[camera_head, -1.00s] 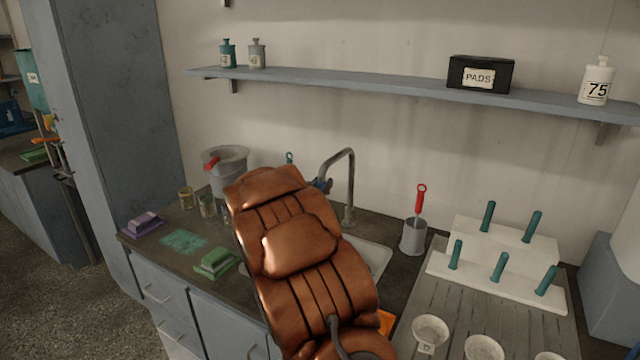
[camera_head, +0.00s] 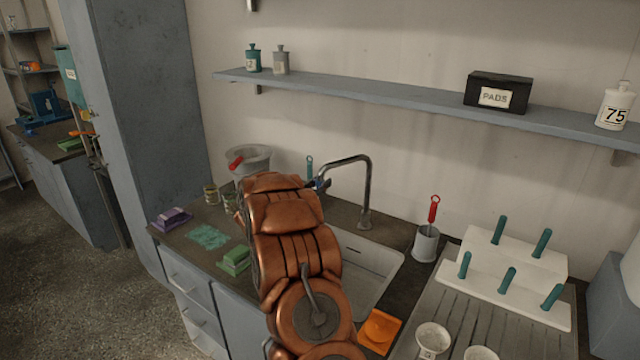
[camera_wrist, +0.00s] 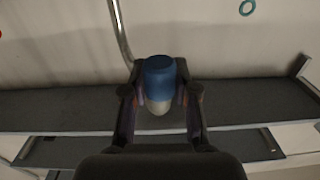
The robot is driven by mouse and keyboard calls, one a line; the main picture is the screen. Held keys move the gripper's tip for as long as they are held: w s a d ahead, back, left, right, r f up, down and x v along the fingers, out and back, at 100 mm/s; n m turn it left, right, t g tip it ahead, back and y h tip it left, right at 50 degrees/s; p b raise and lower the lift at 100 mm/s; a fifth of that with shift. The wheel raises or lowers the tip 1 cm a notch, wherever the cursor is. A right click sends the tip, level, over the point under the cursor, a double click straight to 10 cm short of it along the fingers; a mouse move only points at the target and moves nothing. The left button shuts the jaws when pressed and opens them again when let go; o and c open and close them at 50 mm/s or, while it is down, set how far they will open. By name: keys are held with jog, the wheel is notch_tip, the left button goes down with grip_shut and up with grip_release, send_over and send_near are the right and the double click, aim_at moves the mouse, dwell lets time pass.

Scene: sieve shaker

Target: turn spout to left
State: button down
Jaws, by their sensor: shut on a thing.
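The metal spout (camera_head: 345,161) rises from behind the sink (camera_head: 372,262) and arches over to the left. Its end carries a blue tip (camera_head: 320,184), partly hidden behind my copper-coloured arm. In the wrist view the blue tip (camera_wrist: 160,76) sits between the two fingers of my gripper (camera_wrist: 160,92), which is shut on it. The spout's pipe (camera_wrist: 120,32) runs up and away at the upper left of that view. In the head view my arm hides my gripper's fingers.
A grey bucket (camera_head: 250,160) and small jars (camera_head: 211,194) stand on the counter left of the spout. A grey cup (camera_head: 425,245) with a red-handled tool stands right of it. A white peg rack (camera_head: 520,285) is farther right. A shelf (camera_head: 380,94) runs above.

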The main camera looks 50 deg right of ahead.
jog(key=shift+w+d+p, duration=0.2)
jog(key=shift+w+p, duration=0.05)
jog(key=shift+w, duration=0.4)
jog(key=shift+w+d+p, duration=0.15)
jog(key=shift+w+p, duration=0.05)
jog(key=shift+w, duration=0.4)
jog(key=shift+r, duration=0.1)
jog(key=c, duration=0.9)
grip_release()
jog(key=shift+o, duration=0.2)
jog(key=s+a, duration=0.1)
jog(key=a, duration=1)
jog(key=shift+s+a, duration=0.4)
jog(key=shift+w, duration=0.1)
